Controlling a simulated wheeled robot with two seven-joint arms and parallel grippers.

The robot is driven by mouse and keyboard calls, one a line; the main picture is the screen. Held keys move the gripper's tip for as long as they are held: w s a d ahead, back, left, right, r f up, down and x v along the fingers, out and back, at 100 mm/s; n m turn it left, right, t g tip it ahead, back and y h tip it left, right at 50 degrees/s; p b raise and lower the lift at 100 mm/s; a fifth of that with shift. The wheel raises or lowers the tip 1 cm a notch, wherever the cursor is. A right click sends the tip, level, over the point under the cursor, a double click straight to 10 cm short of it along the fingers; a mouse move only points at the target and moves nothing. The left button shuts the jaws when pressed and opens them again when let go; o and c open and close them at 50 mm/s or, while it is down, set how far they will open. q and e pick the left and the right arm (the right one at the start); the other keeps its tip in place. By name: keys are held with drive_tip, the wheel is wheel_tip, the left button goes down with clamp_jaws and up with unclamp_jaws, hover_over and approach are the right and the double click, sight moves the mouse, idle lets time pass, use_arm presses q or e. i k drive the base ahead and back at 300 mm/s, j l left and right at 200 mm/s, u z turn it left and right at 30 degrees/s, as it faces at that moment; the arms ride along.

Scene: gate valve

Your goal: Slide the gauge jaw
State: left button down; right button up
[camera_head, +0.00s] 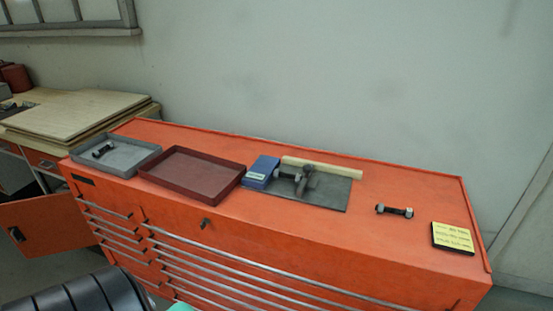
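A small dark metal device (307,180) with a crossed or knobbed shape is on a dark grey plate (333,197) on top of the orange tool chest. It may be the gauge with its jaw, but it is too small to tell which part is the jaw. A pale cream bar (335,170) lies along the back edge of the plate, behind the device. A blue box (261,172) with a light label is just left of the device. Neither of my grippers shows in the head view.
On the orange chest top (340,235), a grey tray (140,162) holds a dark bolt (103,151). An empty dark red tray (190,170) is beside it. Another bolt (394,211) and a yellow note block (452,237) lie right. The chest's front strip is clear; a wall stands behind.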

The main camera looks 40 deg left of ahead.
sight(308, 182)
drive_tip(key=u, duration=0.75)
